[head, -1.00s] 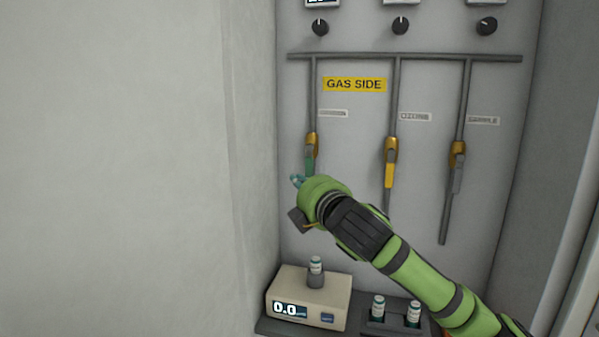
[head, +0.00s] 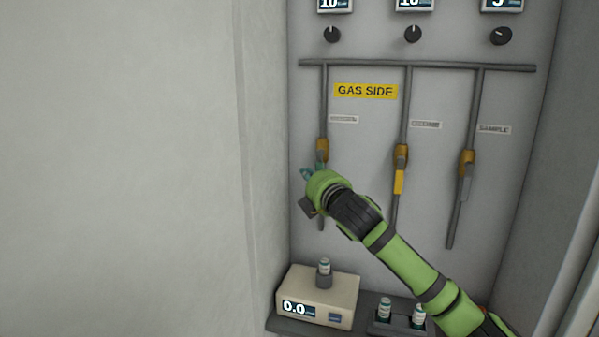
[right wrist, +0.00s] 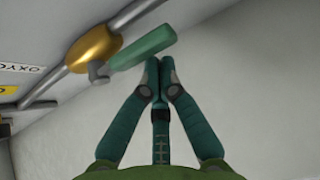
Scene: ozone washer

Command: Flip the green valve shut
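The green valve has a brass body (head: 322,146) on the leftmost pipe. Its green handle (right wrist: 143,46) shows clearly in the right wrist view, lying roughly along the pipe with a slight angle to it. In the head view the handle is mostly hidden by my right gripper. My right gripper (head: 310,172) is just below the valve body. In the right wrist view its teal fingertips (right wrist: 158,65) are together with nothing between them, close to the handle's free end; I cannot tell whether they touch it. My left gripper is out of view.
A yellow-handled valve (head: 399,170) and a grey-handled valve (head: 467,175) are on pipes to the right. Below stand a beige meter (head: 318,292) reading 0.0 and a dark vial rack (head: 394,325). A bare wall (head: 120,170) closes off the left.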

